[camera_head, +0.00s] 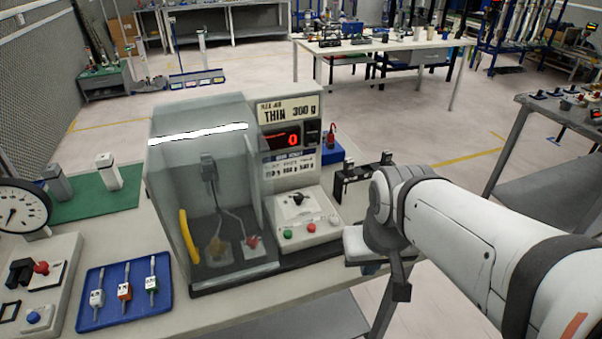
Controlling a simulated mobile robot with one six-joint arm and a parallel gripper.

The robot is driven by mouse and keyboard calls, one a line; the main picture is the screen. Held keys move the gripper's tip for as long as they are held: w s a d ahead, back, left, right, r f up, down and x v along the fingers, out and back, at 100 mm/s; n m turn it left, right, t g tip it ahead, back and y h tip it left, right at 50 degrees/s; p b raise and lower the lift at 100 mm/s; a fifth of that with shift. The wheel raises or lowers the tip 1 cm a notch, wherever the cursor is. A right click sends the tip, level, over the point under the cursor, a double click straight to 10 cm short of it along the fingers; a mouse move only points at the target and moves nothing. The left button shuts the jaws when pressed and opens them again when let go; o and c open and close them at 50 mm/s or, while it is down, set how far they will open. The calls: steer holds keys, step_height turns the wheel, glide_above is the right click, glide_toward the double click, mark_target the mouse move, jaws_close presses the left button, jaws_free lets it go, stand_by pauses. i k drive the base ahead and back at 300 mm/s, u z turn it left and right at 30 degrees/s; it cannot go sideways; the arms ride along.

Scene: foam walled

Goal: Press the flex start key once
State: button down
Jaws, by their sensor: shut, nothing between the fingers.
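A grey machine with a clear shield (200,130) stands on the near table. Its sign (287,108) reads THIN 300 g, and its red display (287,138) shows 0. Its sloped control panel (305,216) carries a black knob (297,199), a green button (288,233), a red button (311,228) and a pale button (333,219). The button labels are too small to read, so I cannot tell which is the flex start key. My gripper (401,290) is shut and empty, to the right of the panel and apart from it. My wrist partly hides it.
A black bracket (362,172) stands between the machine and my arm. A blue tray (125,295) with small tagged parts, a dial gauge (17,213) and a switch box (38,284) are at left. A blue box (331,157) sits behind the panel.

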mark_target(288, 235)
steer(key=z, duration=0.85)
steer(key=k, duration=1.5)
steer(key=u, duration=0.7)
steer(key=i, duration=1)
steer(key=u, duration=0.05)
